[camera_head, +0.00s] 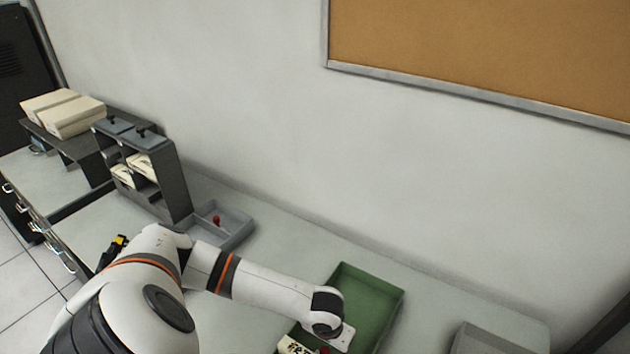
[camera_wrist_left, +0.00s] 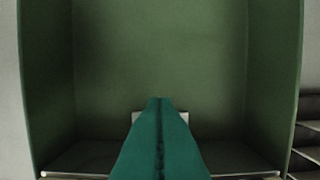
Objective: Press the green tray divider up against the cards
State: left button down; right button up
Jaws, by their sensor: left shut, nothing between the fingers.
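The green tray (camera_head: 374,298) lies on the counter at the lower right of the head view. Its green floor and walls fill most of the left wrist view (camera_wrist_left: 160,50). A few cards (camera_head: 292,346) with dark print show at the tray's near end, cut by the frame edge. A red knob (camera_head: 324,350) shows beside them; I cannot tell whether it belongs to the divider, which I cannot clearly make out. My left gripper (camera_wrist_left: 160,99) is shut and empty, its teal fingers pointing into the tray. In the head view my left arm hides part of the tray. My right gripper is out of view.
A grey tray (camera_head: 238,226) with a red knob stands behind my left arm. A dark card rack (camera_head: 168,180) stands left of it, and pale boxes (camera_head: 72,116) sit farther left. A grey box (camera_head: 480,341) is at the lower right. The wall is behind.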

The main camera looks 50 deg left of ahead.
aim_at(324, 352)
pick_arm(q)
jog(key=shift+s+d, duration=0.15)
jog(key=shift+s, duration=0.55)
jog(key=shift+s+d, duration=0.15)
jog(key=shift+s, duration=0.55)
jog(key=shift+w, duration=0.1)
jog(key=shift+r, duration=0.6)
notch_tip(324, 352, up, 8)
jog(key=s, duration=0.1)
jog(key=shift+d, duration=0.15)
jog(key=shift+s+f, duration=0.15)
